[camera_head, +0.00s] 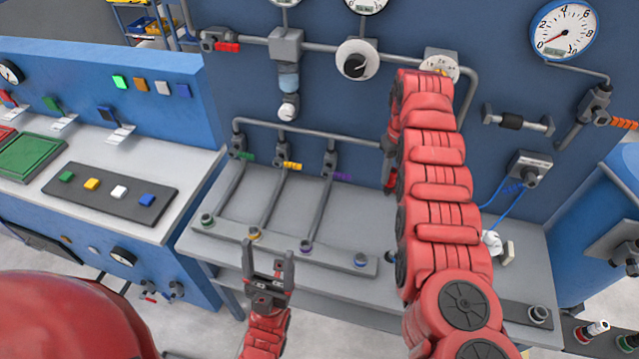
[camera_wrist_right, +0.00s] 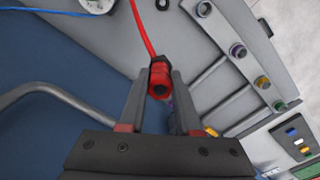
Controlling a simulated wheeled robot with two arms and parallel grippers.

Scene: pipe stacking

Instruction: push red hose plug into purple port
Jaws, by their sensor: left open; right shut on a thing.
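The red hose plug (camera_wrist_right: 158,80) is between the fingers of my right gripper (camera_wrist_right: 160,76), which is shut on it in the right wrist view. A red hose (camera_wrist_right: 141,28) runs up from the plug. The purple port (camera_head: 306,247) is on the grey strip at the bench front, between the yellow and blue ports. It also shows in the right wrist view (camera_wrist_right: 237,50), to the right of and apart from the plug. My left gripper (camera_head: 268,254) is open and empty, in front of the strip.
The yellow port (camera_head: 254,233), blue port (camera_head: 360,260) and green port (camera_head: 207,220) share the strip. Valves and pipes line the blue wall (camera_head: 400,20). A blue hose (camera_head: 507,208) and white pieces lie right of my right arm.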

